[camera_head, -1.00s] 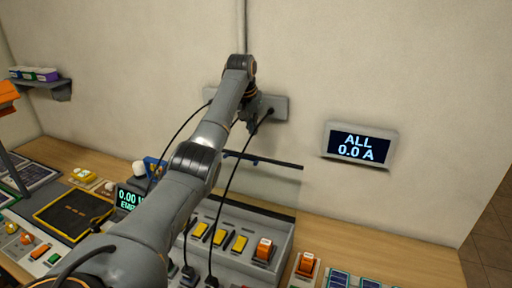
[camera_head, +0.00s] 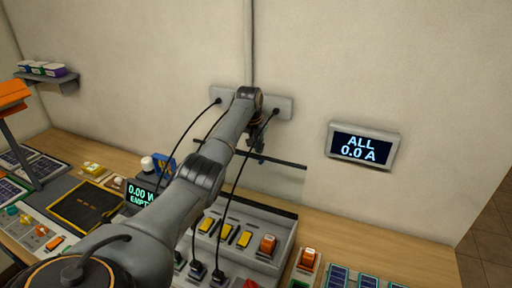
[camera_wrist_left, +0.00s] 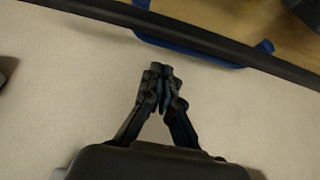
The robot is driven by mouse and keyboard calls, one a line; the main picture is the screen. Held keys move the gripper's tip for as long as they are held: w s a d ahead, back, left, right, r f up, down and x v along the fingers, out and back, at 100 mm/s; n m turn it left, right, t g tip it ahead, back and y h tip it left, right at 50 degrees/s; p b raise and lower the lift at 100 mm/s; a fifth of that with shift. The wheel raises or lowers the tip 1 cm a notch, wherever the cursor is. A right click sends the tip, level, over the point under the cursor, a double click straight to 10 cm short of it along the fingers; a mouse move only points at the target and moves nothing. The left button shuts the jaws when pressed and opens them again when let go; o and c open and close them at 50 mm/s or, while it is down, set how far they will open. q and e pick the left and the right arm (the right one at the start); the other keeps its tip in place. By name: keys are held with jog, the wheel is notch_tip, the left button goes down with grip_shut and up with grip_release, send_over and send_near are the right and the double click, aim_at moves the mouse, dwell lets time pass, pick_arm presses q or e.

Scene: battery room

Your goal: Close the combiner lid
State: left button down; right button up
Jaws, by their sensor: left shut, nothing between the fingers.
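The combiner (camera_head: 282,242) is a grey box on the bench with yellow and orange switches on top. Its lid appears to stand open at the back, with a dark edge bar (camera_head: 285,162) in front of the wall. In the left wrist view the dark bar (camera_wrist_left: 215,43) crosses the top, with a blue handle-like strip (camera_wrist_left: 190,46) along it. My left gripper (camera_head: 258,150) is near the bar's left part; contact cannot be told. In the left wrist view its fingers (camera_wrist_left: 160,75) are together and empty over a pale surface. My right gripper is not in view.
Black cables hang from a wall plate (camera_head: 283,106) beside my left arm to the combiner. A display (camera_head: 362,146) on the wall reads ALL 0.0 A. A small meter (camera_head: 140,195) reads 0.00 W.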

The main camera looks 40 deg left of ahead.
pick_arm(q)
jog(key=shift+s+d+p, duration=0.15)
jog(key=shift+s+p, duration=0.2)
jog(key=shift+s, duration=0.25)
jog(key=shift+s+d+p, duration=0.15)
jog(key=shift+s+p, duration=0.2)
jog(key=shift+s, duration=0.2)
jog(key=shift+w, duration=0.1)
